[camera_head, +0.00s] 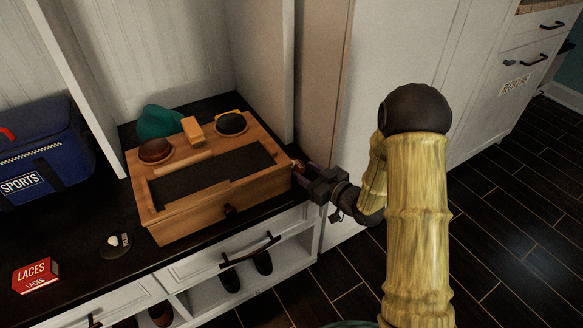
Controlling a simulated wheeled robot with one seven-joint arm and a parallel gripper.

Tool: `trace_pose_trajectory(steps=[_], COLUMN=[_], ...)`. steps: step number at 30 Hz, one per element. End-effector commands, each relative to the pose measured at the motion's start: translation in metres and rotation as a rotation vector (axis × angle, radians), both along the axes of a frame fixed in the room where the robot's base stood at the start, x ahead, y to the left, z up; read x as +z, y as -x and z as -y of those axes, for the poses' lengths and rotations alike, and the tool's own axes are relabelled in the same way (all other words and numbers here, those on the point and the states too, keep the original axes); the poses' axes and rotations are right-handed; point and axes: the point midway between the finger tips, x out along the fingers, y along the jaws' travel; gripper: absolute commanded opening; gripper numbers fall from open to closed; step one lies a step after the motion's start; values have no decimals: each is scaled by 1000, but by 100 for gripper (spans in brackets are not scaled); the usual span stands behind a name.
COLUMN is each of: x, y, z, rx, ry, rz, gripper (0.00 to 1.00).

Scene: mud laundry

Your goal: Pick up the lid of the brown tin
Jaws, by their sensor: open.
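A round brown tin (156,150) with a brown top sits in the left round recess of the wooden shoe-shine box (215,195). Whether its lid is a separate piece cannot be told at this size. My gripper (299,172) is at the right end of the box, low beside its side wall, and points left. It is open, well to the right of the brown tin. A small reddish-brown thing (297,164) shows at the fingertips; I cannot tell what it is or whether it is touched.
A black tin (231,123) and a wooden block (193,131) are on the box. A teal cloth-like thing (161,121) lies behind. A blue sports bag (38,150), a red laces box (35,275) and a dark disc (116,246) are left. A tall white panel stands close behind my gripper.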

Motion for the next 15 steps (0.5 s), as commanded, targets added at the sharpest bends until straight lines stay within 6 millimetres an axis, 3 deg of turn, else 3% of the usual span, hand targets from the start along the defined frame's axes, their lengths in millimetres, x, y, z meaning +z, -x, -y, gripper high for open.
trace_pose_trajectory(steps=[9,15], x=[-11,-10], y=[-31,-39], z=[-25,-32], rx=[3,0], ry=[2,1], rz=[5,1], gripper=[45,45])
